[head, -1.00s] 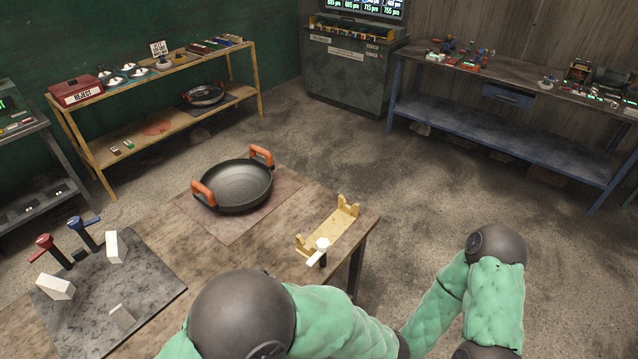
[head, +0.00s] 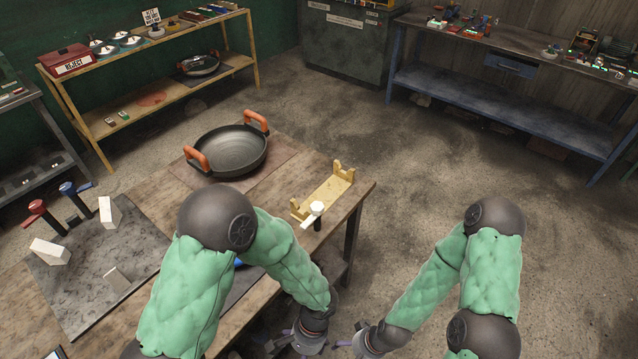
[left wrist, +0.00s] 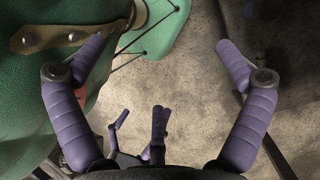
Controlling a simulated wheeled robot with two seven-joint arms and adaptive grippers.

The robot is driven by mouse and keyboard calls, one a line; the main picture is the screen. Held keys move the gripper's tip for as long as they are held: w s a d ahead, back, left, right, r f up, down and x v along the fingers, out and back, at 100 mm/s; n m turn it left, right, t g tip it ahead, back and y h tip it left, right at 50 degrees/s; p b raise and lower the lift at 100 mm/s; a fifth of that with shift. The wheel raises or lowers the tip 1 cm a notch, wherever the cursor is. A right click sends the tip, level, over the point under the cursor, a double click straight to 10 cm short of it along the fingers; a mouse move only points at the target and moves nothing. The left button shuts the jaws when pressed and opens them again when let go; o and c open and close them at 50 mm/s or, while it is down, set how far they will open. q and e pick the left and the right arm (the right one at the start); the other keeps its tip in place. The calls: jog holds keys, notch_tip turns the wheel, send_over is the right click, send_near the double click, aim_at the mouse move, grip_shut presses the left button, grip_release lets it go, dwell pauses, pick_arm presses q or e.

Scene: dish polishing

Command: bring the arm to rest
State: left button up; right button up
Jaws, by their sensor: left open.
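My left gripper (head: 292,343) is at the bottom of the head view, beside the table's near right side, with its arm bent downward. In the left wrist view its purple fingers (left wrist: 162,55) are spread wide with nothing between them. My right gripper (head: 350,338) is just to its right in the head view, over the floor. Purple fingers low in the left wrist view (left wrist: 139,128) look like those of my right gripper, spread apart and empty. The tips of both grippers are only partly visible in the head view.
The wooden table (head: 258,290) holds a black pan with orange handles (head: 232,150), a yellow cradle (head: 325,195), a white-headed tool (head: 316,210) and a grey slab (head: 75,290) with white blocks. A blue bench (head: 500,105) and a wooden shelf (head: 150,110) stand behind. Floor at right is clear.

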pick_arm(q)
jog(key=w+a+f+n+t+h+b, duration=0.1)
jog(key=a+f+n+h+b, duration=0.1)
jog(key=f+n, duration=0.3)
jog(key=w+a+f+n+t+h+b, duration=0.2)
jog(key=a+f+n+h, duration=0.1)
jog(key=f, duration=0.7)
jog(key=shift+w+a+n+t+h, duration=0.15)
jog(key=shift+n+t+h, duration=0.15)
jog(key=shift+n+h, duration=0.5)
jog(key=shift+r, duration=0.15)
